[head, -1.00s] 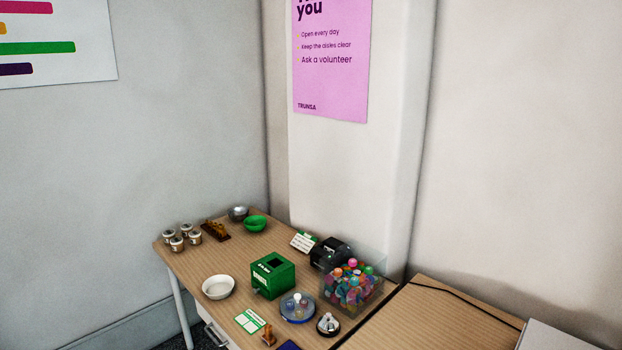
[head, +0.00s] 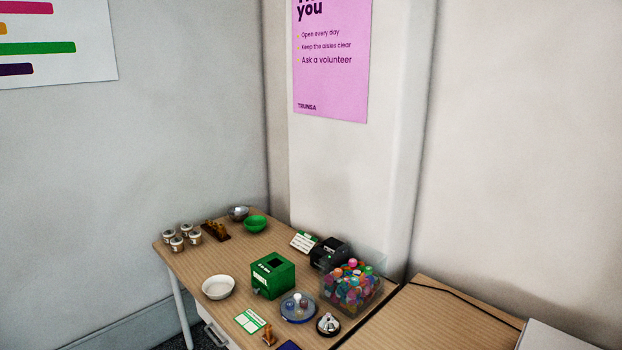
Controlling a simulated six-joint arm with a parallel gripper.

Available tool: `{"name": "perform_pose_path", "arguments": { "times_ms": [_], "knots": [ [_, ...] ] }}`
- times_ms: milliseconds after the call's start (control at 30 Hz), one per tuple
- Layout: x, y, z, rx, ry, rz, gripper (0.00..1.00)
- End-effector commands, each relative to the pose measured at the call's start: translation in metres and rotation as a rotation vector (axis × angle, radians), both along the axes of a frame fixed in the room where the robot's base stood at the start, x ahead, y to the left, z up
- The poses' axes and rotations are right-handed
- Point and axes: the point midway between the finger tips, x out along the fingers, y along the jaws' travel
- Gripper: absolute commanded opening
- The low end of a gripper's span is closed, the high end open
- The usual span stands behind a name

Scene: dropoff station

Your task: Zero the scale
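I cannot make out a scale for certain on the wooden table (head: 190,262). A black device (head: 331,252) stands at the table's right rear, partly hidden by a clear box; I cannot tell whether it is a scale or some other machine. No display or button can be read at this size. My gripper is not in view.
A green box with a top opening (head: 272,277) stands mid-table. Around it are a white bowl (head: 218,287), a green bowl (head: 255,224), a metal bowl (head: 238,213), several jars (head: 177,243), a blue round tray (head: 298,318) and a clear box of colourful balls (head: 350,286).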

Motion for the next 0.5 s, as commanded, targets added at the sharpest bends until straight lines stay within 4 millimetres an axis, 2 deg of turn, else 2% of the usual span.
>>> {"name": "perform_pose_path", "arguments": {
  "times_ms": [33, 167, 500],
  "knots": [
    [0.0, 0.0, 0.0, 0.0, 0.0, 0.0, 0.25],
    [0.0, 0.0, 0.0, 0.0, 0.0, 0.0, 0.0],
    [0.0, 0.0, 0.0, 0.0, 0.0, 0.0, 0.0]
  ]
}}
